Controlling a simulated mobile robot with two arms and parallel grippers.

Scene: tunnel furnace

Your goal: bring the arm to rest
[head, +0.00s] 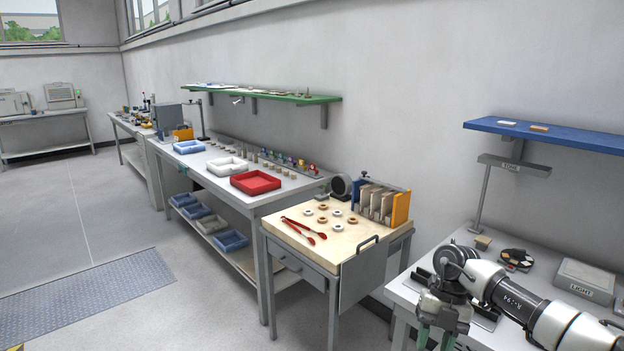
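My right arm reaches in from the right edge over the near grey table (455,243). Its gripper (435,338) hangs down at the bottom edge of the head view, in front of that table's left end. The two green fingers stand apart with a gap and nothing visible between them; their tips are at or past the picture's edge. My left gripper is not in view.
A wooden-topped bench (345,247) carries red tongs (305,232), several small rings and a rack (400,208). The near table holds a dark palette (516,259) and a grey box (584,280). A blue shelf (550,134) hangs above it.

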